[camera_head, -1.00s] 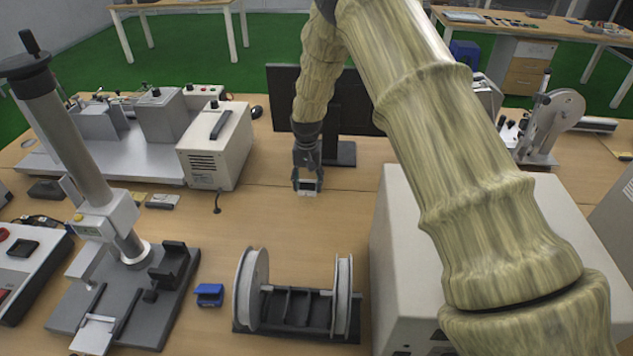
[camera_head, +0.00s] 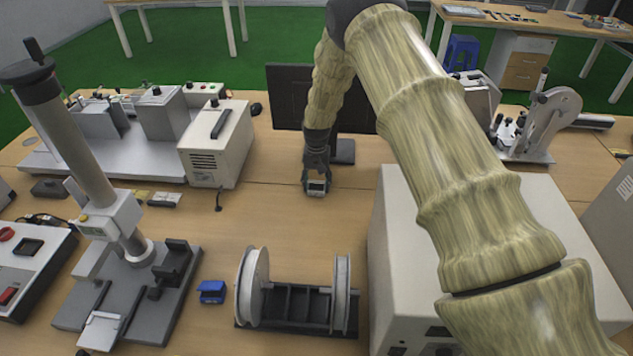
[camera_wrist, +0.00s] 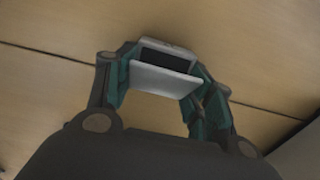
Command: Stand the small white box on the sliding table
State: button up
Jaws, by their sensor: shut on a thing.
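My gripper (camera_head: 317,187) is over the wooden table, in front of the black monitor. In the wrist view my gripper (camera_wrist: 155,88) is shut on the small white box (camera_wrist: 160,80), which sits between its green-lined fingers. The box has a pale front face and a dark recess or gap above it. In the head view only a small pale part of the box (camera_head: 317,188) shows. I cannot tell whether it touches the table. A column stand at the left has a small pale plate (camera_head: 101,331) on a dark base with rails; I cannot tell whether this is the sliding table.
A spool holder (camera_head: 290,305) and a small blue block (camera_head: 211,291) stand in front. A beige case (camera_head: 215,145) and a long grey machine (camera_head: 110,165) are at the back left. A large white cabinet (camera_head: 395,235) stands right. Bare wood lies between the case and cabinet.

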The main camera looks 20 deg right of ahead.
jog(key=shift+f, duration=0.15)
jog(key=o, duration=1)
jog(key=shift+o, duration=0.2)
